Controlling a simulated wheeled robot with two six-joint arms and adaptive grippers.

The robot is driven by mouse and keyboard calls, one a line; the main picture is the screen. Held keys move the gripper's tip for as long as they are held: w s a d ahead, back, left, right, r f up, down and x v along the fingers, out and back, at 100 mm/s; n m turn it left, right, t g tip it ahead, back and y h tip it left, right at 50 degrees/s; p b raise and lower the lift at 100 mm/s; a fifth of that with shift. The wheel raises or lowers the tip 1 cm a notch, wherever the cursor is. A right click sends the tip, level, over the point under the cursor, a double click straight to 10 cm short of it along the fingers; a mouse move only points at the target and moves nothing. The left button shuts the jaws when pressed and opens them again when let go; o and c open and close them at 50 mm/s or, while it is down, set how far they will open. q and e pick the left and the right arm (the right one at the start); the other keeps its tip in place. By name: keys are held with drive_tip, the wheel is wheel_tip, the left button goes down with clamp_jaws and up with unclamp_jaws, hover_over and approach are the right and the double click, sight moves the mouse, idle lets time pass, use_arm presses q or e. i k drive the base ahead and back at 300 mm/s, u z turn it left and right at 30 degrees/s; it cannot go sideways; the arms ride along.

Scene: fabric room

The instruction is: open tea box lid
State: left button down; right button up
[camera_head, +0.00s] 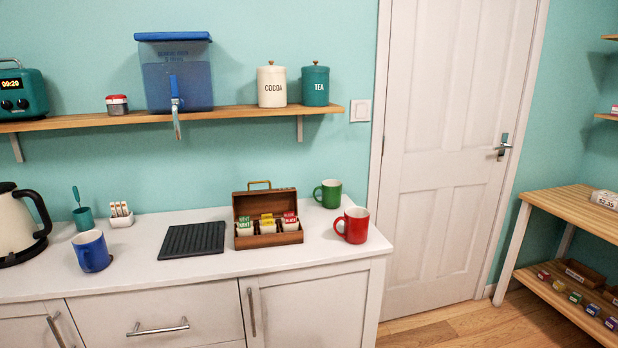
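The wooden tea box (268,240) stands on the white counter. Its lid (262,203) is raised and stands upright at the back of the box, with a brass-coloured handle on its top edge. Inside the box are several compartments with white packets carrying green, yellow and red labels. Neither of my grippers is in view.
A black ribbed mat (192,240) lies left of the box. A green mug (328,194) and a red mug (353,225) stand to its right. A blue mug (91,251) and a kettle (15,222) stand at the left. A shelf (237,113) runs above the counter.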

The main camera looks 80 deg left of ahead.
sight(254, 203)
drive_tip(key=z, duration=0.05)
drive_tip(key=k, duration=1.2)
drive_tip(key=u, duration=1.95)
drive_tip(key=i, duration=0.5)
drive_tip(key=z, duration=0.05)
